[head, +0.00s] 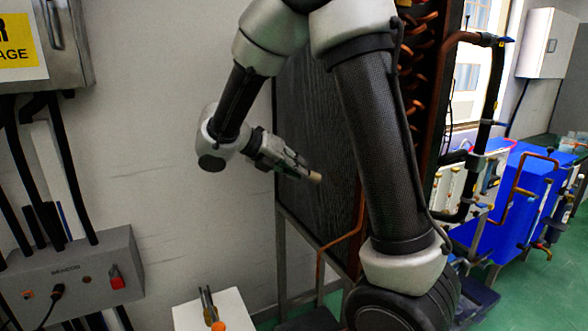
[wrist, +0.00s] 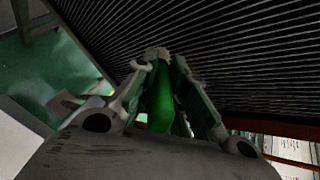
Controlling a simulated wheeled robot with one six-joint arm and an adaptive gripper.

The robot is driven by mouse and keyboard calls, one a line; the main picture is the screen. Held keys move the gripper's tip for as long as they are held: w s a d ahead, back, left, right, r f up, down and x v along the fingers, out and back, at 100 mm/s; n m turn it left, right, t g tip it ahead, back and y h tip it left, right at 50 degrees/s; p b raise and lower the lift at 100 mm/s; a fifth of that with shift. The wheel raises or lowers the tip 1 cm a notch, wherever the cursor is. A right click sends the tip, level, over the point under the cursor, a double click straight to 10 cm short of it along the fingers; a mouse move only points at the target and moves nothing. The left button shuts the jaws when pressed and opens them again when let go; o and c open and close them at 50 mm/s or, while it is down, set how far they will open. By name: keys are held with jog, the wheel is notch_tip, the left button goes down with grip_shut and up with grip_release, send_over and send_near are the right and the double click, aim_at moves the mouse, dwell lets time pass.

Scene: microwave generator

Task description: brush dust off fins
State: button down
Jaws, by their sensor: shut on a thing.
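The fins (head: 300,105) are a dark upright panel of fine ridges in a frame, behind my arm in the head view. They fill the upper right of the wrist view as close parallel lines (wrist: 225,45). My gripper (head: 298,169) is shut on a brush, whose pale tan tip (head: 315,178) points at the panel. In the wrist view, the brush's green handle (wrist: 162,100) lies between the fingers of my gripper (wrist: 166,68). The tip looks close to the fins; I cannot tell whether it touches. Dust cannot be made out. My arm hides part of the panel.
A white stand (head: 235,312) with a small tool (head: 209,305) and an orange object (head: 218,326) is below. A grey control box (head: 75,275) with cables is at left. Copper pipes (head: 415,60) edge the panel. Blue equipment (head: 500,210) stands at right.

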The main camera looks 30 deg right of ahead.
jog(key=shift+d, duration=0.5)
dwell(0.4)
jog(key=shift+s+r, duration=0.75)
jog(key=shift+s, duration=4.75)
jog(key=shift+w, duration=5.55)
jog(key=shift+s+r, duration=0.15)
jog(key=shift+r, duration=0.6)
jog(key=shift+s, duration=5.45)
jog(key=shift+w+r, duration=0.25)
jog(key=shift+w, duration=1.6)
jog(key=shift+w+r, duration=0.2)
jog(key=shift+w, duration=1.65)
jog(key=shift+w+r, duration=0.25)
jog(key=shift+w, duration=1.6)
